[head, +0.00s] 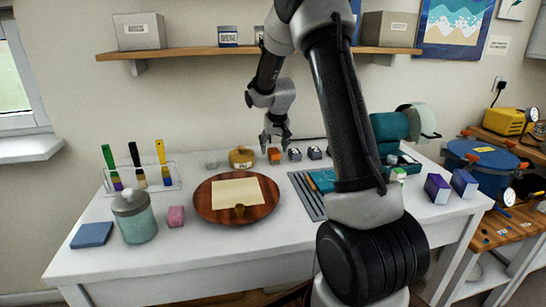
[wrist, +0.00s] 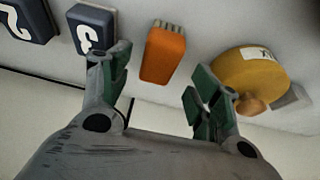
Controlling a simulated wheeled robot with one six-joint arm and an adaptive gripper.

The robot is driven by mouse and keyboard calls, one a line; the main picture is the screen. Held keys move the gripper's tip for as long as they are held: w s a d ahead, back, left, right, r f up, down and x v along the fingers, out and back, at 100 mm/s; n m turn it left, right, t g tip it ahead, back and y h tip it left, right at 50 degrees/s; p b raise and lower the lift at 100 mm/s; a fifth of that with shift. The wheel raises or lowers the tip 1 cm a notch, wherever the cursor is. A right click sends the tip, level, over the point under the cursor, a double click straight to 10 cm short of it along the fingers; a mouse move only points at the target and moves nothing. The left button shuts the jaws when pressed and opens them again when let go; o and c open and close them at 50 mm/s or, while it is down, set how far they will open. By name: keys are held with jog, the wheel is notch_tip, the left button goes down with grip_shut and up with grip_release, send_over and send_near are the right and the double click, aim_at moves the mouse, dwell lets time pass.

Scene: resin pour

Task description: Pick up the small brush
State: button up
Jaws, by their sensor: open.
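My gripper (head: 275,140) is open and empty above the back of the white table. In the wrist view its fingers (wrist: 158,88) stand apart, with a small orange block (wrist: 163,55) between and beyond them. The block has pale bristle-like tips on one end; I cannot tell for sure whether it is the small brush. It also shows below the gripper in the head view (head: 274,156).
A round wooden board (head: 212,212) with a paper sheet lies in front. A jar (head: 135,220) and a pink block (head: 176,216) stand left. A shelf (head: 200,52) runs above.

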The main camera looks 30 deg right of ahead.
aim_at(274, 150)
jog(key=x, duration=0.3)
jog(key=shift+s+f, duration=0.1)
jog(key=shift+f, duration=0.15)
jog(key=shift+d, duration=0.1)
jog(key=c, duration=1.1)
notch_tip(274, 150, up, 10)
jog(key=shift+r, duration=0.1)
jog(key=o, duration=0.4)
jog(key=shift+c, duration=1.4)
